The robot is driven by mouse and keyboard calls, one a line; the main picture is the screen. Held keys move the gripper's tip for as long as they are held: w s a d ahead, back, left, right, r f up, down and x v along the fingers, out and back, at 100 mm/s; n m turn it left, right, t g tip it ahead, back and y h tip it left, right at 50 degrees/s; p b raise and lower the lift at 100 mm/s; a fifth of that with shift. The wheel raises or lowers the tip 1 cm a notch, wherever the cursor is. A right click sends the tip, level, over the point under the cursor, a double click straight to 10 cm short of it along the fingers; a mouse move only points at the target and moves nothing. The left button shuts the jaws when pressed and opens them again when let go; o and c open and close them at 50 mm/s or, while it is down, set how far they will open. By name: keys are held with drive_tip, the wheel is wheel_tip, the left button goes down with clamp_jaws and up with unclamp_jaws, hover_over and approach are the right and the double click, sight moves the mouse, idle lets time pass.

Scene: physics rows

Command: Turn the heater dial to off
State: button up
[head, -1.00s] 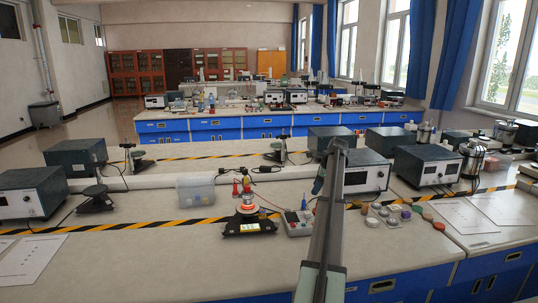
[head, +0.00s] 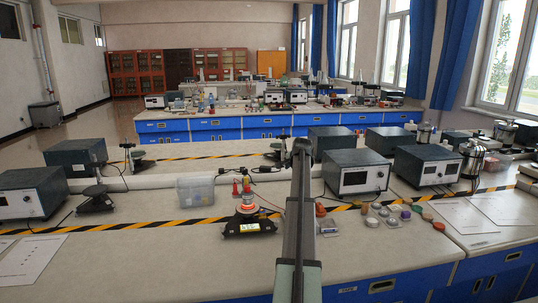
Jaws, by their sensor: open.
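A small black heater-like unit (head: 249,227) with a lit yellow-green display stands on the front bench. A ring on top of it glows orange-red (head: 247,209). My arm (head: 298,215) rises from the bottom edge across the middle of the view, just right of the heater. My gripper does not show; it seems to be hidden behind the arm.
A clear plastic bin (head: 196,191) stands left of the heater, with small red bottles (head: 240,187) behind it. Small jars and discs (head: 386,212) lie to the right. Dark instrument boxes (head: 355,172) stand behind.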

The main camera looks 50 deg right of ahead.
drive_tip(key=w+a+r+n+t+h, duration=0.2)
drive_tip(key=w+a+r+n+h, duration=0.2)
drive_tip(key=w+r+n, duration=0.3)
drive_tip(key=shift+w+r+n, duration=0.15)
drive_tip(key=shift+w+n, duration=1.4)
drive_tip(key=shift+n, duration=0.15)
drive_tip(key=s+d+f+m+g+y, duration=0.1)
drive_tip(key=s+d+f+m+g, duration=0.1)
drive_tip(key=s+d+f+g, duration=0.35)
drive_tip(key=s+a+f+m+g+y, duration=0.55)
drive_tip(key=s+a+m, duration=0.25)
drive_tip(key=s+m, duration=0.3)
drive_tip(key=shift+m+t+h, duration=0.25)
drive_tip(key=shift+m+t, duration=0.15)
drive_tip(key=shift+m, duration=0.1)
drive_tip(key=x, duration=0.9)
drive_tip(key=w+x, duration=0.1)
drive_tip(key=x, duration=0.4)
drive_tip(key=shift+d+f, duration=0.1)
drive_tip(key=shift+d, duration=0.05)
